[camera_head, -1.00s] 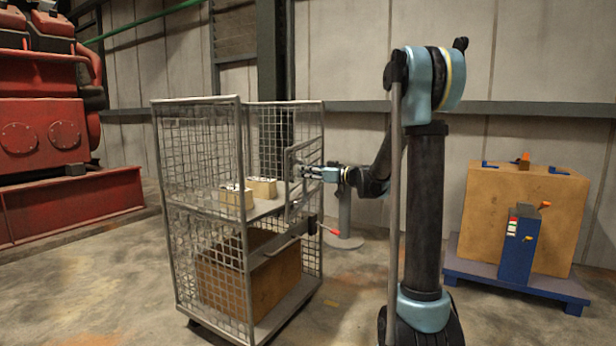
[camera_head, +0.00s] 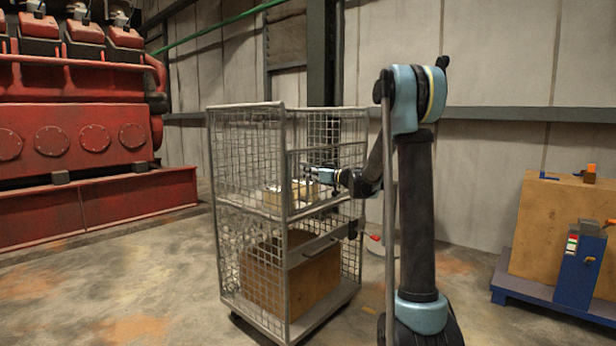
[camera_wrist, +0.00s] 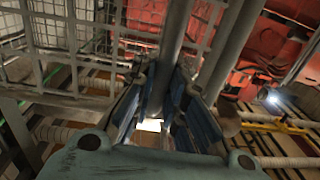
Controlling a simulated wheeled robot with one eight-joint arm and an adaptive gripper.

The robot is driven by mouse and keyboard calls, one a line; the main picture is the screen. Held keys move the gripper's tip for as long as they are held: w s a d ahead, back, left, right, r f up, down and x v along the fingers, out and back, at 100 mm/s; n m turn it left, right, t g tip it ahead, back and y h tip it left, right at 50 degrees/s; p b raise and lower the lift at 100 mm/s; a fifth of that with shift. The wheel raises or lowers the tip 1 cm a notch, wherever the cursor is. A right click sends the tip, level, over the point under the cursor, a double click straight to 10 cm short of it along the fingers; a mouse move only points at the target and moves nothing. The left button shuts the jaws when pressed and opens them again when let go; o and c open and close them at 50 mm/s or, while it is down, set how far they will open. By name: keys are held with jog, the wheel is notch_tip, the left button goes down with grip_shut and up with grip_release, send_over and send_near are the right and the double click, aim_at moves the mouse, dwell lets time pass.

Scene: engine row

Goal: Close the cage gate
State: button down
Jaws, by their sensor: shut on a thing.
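The cage (camera_head: 248,165) is a grey wire-mesh trolley with two levels, standing mid-picture in the head view. Its gate (camera_head: 327,148), a framed mesh panel, spans the upper part of the side towards my arm. My gripper (camera_head: 311,179) is at the gate, near its left part. In the wrist view the blue fingers (camera_wrist: 166,92) are shut around a grey tube (camera_wrist: 174,38), which looks like a gate bar. From the head view I cannot tell whether the gate's free edge touches the cage post (camera_head: 284,220).
Pale boxes (camera_head: 290,192) lie on the cage shelf and a large cardboard box (camera_head: 275,275) stands below. A blue pallet (camera_head: 520,290) with a crate is at right. Floor left of the cage is clear.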

jog(key=c, duration=1.6)
grip_release()
jog(key=shift+a, duration=0.1)
jog(key=v, duration=1.2)
jog(key=shift+w, duration=0.1)
